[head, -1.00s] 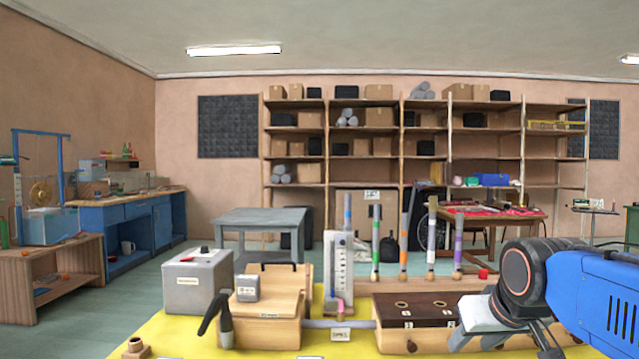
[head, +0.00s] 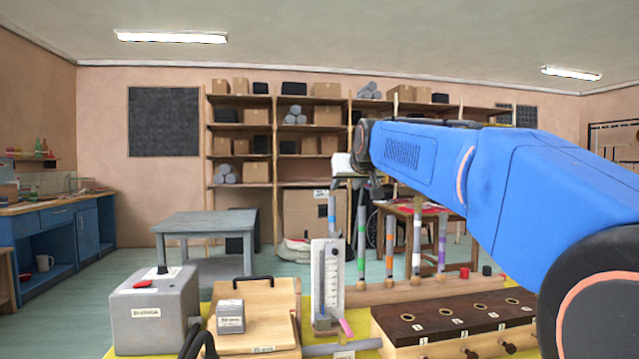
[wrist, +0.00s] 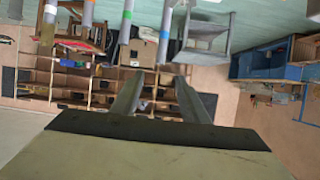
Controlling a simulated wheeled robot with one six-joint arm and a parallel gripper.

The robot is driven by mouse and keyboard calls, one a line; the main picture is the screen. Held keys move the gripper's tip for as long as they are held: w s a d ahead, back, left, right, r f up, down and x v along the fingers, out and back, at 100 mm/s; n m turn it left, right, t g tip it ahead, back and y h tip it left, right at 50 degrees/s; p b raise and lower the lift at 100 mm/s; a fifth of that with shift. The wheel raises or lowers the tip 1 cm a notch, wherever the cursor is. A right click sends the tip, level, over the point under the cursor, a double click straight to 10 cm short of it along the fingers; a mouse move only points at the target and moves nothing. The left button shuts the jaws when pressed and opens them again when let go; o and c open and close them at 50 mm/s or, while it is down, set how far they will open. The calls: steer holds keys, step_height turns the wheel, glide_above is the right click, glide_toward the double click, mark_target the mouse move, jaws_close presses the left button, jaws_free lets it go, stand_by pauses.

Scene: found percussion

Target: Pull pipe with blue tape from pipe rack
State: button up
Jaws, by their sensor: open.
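The pipe with blue tape (head: 332,213) stands upright at the left end of the row in the head view. Its lower part is hidden behind a white panel with a scale. The other pipes stand to its right, with green, orange, white and purple bands. The wooden rack base (head: 385,292) shows below them. In the wrist view, upside down, the blue-taped pipe (wrist: 165,30) is at the top, just beyond the fingers. My gripper (wrist: 157,78) is open, with nothing visible between its fingers. In the head view it is largely hidden by my arm, up near the pipe tops.
The white scale panel (head: 327,275) stands close in front of the blue-taped pipe. A dark-topped wooden box with holes (head: 455,318) is in front of the rack. A grey box (head: 155,312) and a wooden case (head: 265,300) stand to the left. A grey table (head: 205,222) is behind.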

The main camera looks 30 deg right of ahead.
mark_target(333, 198)
steer(key=x, duration=1.7)
steer(key=shift+w+r, duration=0.25)
steer(key=shift+w, duration=0.2)
jaws_close()
steer(key=shift+r, duration=1.55)
steer(key=shift+r, duration=1.45)
